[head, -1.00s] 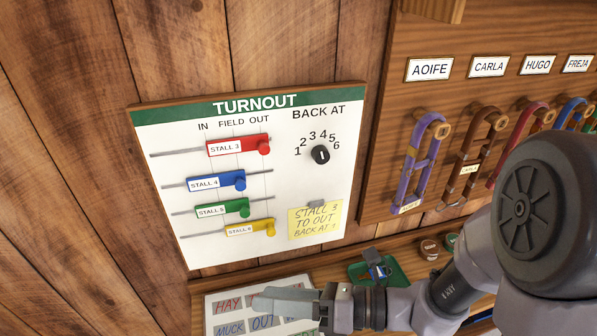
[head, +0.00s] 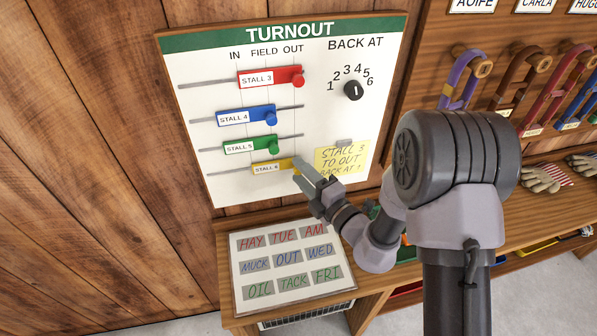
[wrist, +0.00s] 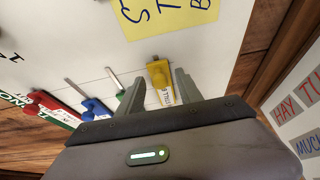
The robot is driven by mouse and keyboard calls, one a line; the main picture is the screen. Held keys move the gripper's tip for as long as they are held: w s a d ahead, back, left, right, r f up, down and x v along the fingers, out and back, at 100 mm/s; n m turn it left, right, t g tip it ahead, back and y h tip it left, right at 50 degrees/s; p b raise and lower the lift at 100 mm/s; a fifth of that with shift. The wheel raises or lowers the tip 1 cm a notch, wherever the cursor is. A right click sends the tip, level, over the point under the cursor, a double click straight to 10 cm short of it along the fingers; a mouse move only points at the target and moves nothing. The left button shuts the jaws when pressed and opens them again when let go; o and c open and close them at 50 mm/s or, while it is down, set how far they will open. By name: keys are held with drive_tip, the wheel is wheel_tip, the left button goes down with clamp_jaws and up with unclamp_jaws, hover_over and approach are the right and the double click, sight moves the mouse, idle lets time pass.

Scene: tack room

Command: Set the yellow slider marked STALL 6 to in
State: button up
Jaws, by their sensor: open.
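The yellow slider marked STALL 6 (head: 270,168) is the lowest on the white TURNOUT board (head: 216,185). Its knob end is at the OUT line, partly hidden by my gripper in the head view. My gripper (head: 299,166) is open at that right end. In the wrist view the yellow slider (wrist: 159,77) shows between the two spread fingers of my gripper (wrist: 160,82), with a gap on each side. I cannot tell how deep the knob sits between them.
Above are the green STALL 5 slider (head: 250,147) and blue STALL 4 slider (head: 246,116) at FIELD, and the red STALL 3 slider (head: 270,77) at OUT. A yellow note (head: 340,160) is close right. A word board (head: 290,268) lies below.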

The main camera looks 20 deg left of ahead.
drive_tip(key=shift+x, duration=0.8)
clamp_jaws()
idle(0.9)
